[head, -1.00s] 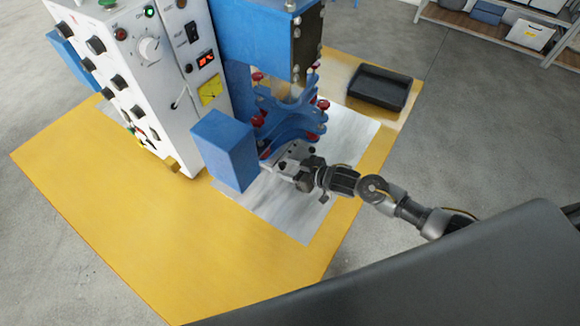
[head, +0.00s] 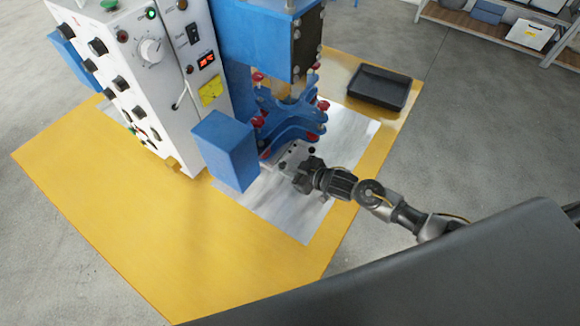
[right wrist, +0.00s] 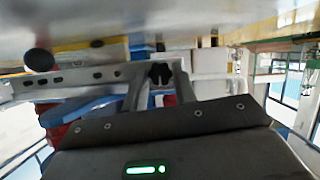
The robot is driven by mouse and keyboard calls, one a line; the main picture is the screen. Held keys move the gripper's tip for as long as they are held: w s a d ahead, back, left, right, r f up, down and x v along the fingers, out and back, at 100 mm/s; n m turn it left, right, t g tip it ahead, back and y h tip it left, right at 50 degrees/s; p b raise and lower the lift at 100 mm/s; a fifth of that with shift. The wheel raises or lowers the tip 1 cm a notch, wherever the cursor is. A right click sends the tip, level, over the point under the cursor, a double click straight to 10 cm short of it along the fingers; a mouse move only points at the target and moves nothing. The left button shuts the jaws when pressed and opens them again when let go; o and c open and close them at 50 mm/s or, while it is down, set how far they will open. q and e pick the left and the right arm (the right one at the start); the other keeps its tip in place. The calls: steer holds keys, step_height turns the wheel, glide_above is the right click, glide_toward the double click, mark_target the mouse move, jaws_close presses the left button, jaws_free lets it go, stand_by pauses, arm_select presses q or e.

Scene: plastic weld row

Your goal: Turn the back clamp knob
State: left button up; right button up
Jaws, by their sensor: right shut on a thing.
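A dark lobed clamp knob (right wrist: 160,73) shows between the fingertips in the right wrist view. My right gripper (right wrist: 160,80) is shut on it, one finger on each side. In the head view my right gripper (head: 283,160) is low at the front of the blue clamp fixture (head: 290,125). The knob itself cannot be made out there, and the fingertips are hard to see. My left gripper is not in view.
A blue box (head: 226,150) stands close left of the gripper. The white control cabinet (head: 150,90) and blue press column (head: 262,40) rise behind. A black tray (head: 380,87) lies at the right on the yellow mat (head: 130,225). The mat's front is clear.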

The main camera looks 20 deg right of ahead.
steer(key=o, duration=1)
steer(key=shift+c, duration=0.2)
steer(key=b+v, duration=0.1)
steer(key=v, duration=1)
